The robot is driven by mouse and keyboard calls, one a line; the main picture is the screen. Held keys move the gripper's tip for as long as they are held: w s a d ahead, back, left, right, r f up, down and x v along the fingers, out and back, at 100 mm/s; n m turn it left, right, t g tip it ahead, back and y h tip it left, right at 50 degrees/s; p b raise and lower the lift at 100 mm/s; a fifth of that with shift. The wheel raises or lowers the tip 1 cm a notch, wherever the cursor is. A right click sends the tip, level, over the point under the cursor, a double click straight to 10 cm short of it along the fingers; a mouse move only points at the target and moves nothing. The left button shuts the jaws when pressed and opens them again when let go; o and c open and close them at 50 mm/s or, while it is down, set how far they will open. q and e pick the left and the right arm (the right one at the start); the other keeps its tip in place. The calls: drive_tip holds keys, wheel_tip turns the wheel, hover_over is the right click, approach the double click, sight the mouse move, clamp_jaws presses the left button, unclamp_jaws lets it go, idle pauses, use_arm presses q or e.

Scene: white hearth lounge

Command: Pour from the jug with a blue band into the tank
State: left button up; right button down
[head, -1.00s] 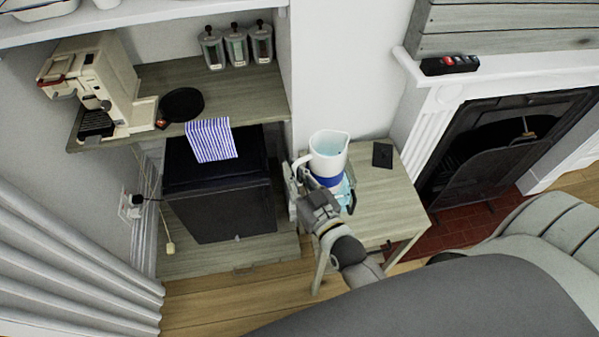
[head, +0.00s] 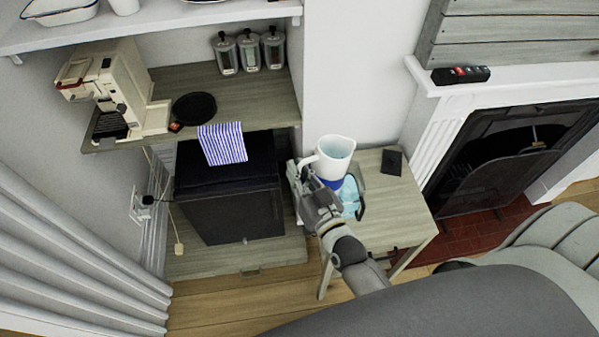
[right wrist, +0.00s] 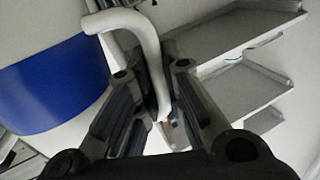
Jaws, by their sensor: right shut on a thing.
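The white jug with a blue band (head: 332,164) is close to upright, its open top facing the camera, pale blue liquid inside and its spout toward the right. My right gripper (head: 304,181) is shut on its handle at the left side. In the right wrist view the white handle (right wrist: 146,50) passes between the fingers, and the blue band (right wrist: 55,85) is at the left. The tank (head: 351,197), with light blue contents, is on the small table just below the jug in the picture, partly hidden by jug and gripper. My left gripper is not in view.
The small wooden table (head: 400,212) has bare room at its right and a dark flat object (head: 391,162) at the back. A black cabinet (head: 230,200) stands left, under a shelf with a coffee machine (head: 112,85). A fireplace (head: 495,155) is at right.

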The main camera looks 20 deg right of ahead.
sight(311, 161)
drive_tip(key=shift+a+r+m, duration=0.2)
drive_tip(key=shift+r+m, duration=0.8)
drive_tip(key=shift+r, duration=0.1)
drive_tip(key=shift+f+m+b, duration=0.3)
drive_tip(key=shift+f+b, duration=0.35)
drive_tip(key=shift+f, duration=0.05)
drive_tip(key=shift+m, duration=0.7)
drive_tip(key=shift+f+b, duration=2.65)
drive_tip(key=shift+b, duration=0.35)
drive_tip(key=shift+d+r+m+p, duration=0.25)
drive_tip(key=shift+r+m+p, duration=0.25)
drive_tip(key=shift+r+m, duration=0.55)
drive_tip(key=shift+d+r+m+p, duration=0.25)
drive_tip(key=shift+r+m, duration=0.1)
drive_tip(key=shift+r, duration=0.35)
drive_tip(key=shift+d+r+m+p, duration=0.2)
drive_tip(key=shift+r+m, duration=0.1)
drive_tip(key=shift+r, duration=0.35)
drive_tip(key=shift+w+d+r+m+p, duration=0.1)
drive_tip(key=shift+d+r+m+p, duration=0.3)
drive_tip(key=shift+r+m, duration=0.3)
drive_tip(key=shift+d+r+m+p, duration=0.3)
drive_tip(key=shift+d+r+m, duration=0.25)
drive_tip(key=shift+r, duration=0.25)
drive_tip(key=shift+r+m+p, duration=0.2)
drive_tip(key=shift+m+p, duration=0.05)
drive_tip(key=shift+p, duration=0.15)
